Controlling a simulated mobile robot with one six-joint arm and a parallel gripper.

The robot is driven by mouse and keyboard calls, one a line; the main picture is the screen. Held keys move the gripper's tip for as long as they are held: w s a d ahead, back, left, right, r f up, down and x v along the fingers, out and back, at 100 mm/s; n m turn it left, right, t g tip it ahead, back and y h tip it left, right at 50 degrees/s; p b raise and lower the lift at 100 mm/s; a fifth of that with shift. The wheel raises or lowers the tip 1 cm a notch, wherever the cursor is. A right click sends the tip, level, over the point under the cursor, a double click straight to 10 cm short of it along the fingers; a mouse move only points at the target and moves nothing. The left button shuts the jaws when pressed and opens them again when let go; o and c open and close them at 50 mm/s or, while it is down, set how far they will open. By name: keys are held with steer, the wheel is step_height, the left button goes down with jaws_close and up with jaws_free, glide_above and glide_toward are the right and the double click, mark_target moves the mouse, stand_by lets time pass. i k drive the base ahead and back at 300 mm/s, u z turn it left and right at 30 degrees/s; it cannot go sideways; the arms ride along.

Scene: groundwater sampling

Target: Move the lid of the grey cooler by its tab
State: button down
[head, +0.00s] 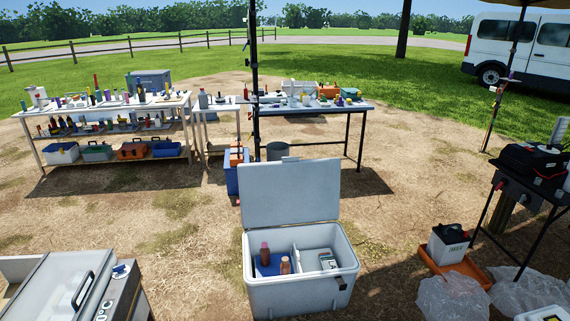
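The light grey cooler (300,291) stands on the ground at the lower middle of the head view. Its lid (290,193) is open and stands roughly upright at the back edge, its inner face towards me. A small tab (290,159) shows at the middle of the lid's top edge. Inside, a divider splits the cooler. Brown bottles with pinkish caps (265,254) and a blue item are in the left part. A pale device (328,261) is in the right part. My gripper is not in view.
A grey box with a black handle (83,290) is at the lower left. A battery in an orange tray (455,268) and clear plastic bags (450,299) are at the right. A dark pole (254,75) rises behind the lid. Bare ground lies left of the cooler.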

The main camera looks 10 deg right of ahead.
mark_target(291, 190)
steer(key=u, duration=0.05)
steer(key=i, duration=0.9)
steer(key=z, duration=0.1)
steer(key=k, duration=0.65)
steer(key=u, duration=0.45)
steer(key=i, duration=1.15)
steer(key=u, duration=0.05)
